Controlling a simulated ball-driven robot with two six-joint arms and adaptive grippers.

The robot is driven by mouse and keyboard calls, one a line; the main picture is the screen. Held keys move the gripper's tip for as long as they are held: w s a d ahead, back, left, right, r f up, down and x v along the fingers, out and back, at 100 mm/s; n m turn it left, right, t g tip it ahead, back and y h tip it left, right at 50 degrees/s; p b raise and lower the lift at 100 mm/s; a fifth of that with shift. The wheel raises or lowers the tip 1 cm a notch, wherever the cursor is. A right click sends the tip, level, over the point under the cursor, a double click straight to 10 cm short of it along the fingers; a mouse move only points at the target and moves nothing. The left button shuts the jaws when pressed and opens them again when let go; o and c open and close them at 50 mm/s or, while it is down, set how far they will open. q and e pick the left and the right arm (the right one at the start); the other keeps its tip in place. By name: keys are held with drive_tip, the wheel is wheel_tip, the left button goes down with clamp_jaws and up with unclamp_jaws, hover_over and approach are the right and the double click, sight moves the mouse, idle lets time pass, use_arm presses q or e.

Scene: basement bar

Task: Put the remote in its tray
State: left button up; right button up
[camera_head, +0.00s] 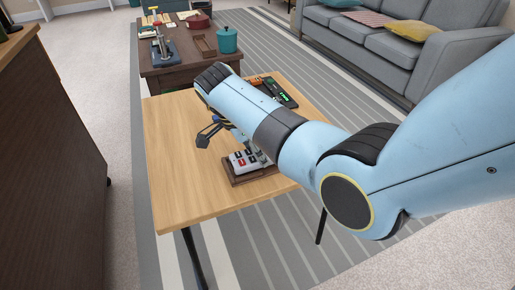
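A wooden side table (170,190) stands in front of me. A light grey device with red, dark and white buttons (239,161), which looks like the remote, shows at a shallow brown tray (240,181) near the table's front right. My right arm hides part of both, and I cannot tell whether the device rests fully in the tray. My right gripper (234,143) is over the table. One dark finger is out to the left and the other is beside the device, so it looks open. My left gripper is not in view.
A black device with a green display (281,94) and an orange item (256,81) lie behind my arm. A darker table (180,74) behind holds a teal pot (227,40) and other items. A grey sofa (395,45) stands at right. The side table's left half is clear.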

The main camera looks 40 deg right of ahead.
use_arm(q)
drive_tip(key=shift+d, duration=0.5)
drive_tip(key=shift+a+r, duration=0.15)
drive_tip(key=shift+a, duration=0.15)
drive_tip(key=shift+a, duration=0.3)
use_arm(e)
drive_tip(key=shift+f, duration=0.1)
use_arm(q)
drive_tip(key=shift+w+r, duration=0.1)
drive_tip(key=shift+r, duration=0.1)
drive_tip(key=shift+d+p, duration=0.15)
drive_tip(key=shift+p, duration=0.15)
